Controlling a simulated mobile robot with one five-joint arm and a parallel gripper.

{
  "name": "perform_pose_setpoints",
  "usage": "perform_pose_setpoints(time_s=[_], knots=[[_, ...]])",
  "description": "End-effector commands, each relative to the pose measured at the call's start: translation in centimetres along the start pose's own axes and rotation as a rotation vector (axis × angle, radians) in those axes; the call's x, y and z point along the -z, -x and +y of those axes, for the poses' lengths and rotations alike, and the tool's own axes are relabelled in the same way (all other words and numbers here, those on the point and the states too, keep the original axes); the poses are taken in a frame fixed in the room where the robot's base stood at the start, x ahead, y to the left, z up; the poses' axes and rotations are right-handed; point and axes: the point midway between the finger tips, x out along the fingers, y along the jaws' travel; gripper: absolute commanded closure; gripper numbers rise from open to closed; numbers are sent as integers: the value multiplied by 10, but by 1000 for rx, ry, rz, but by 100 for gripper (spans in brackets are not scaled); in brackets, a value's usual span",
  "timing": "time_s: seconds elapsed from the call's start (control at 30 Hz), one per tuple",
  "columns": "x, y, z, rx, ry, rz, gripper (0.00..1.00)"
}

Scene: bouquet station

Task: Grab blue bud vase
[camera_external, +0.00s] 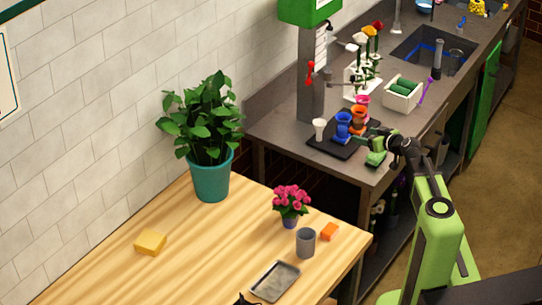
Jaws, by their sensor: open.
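The blue bud vase (343,125) stands upright on a dark mat (327,147) at the near end of the grey counter. My gripper (376,148) is green and dark, low over the counter just to the right of the blue vase. It is open, and nothing shows between its fingers. A gap to the blue vase seems to remain, but the exact distance is hard to tell. An orange vase (358,120) stands close behind and right of the blue one, and a pink vase (362,101) is farther back.
A small white cup (319,128) stands left of the blue vase. A white rack with flowers (350,81) and a white box with green rolls (402,95) are behind. A green-topped post (310,75) rises at the back left. A wooden table (190,265) fills the foreground.

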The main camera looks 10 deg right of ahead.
Motion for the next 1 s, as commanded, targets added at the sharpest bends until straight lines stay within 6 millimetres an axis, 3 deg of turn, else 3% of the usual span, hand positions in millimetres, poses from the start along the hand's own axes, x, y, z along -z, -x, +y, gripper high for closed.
perform_pose_setpoints(time_s=[0.23, 0.6, 0.7, 1.0], knots=[[4, -14, 3, -13, -8, 31, 35], [5, -105, 5, -11, -7, 28, 35], [6, -120, 5, -12, -8, 29, 35], [10, -130, 5, -13, -8, 28, 35]])
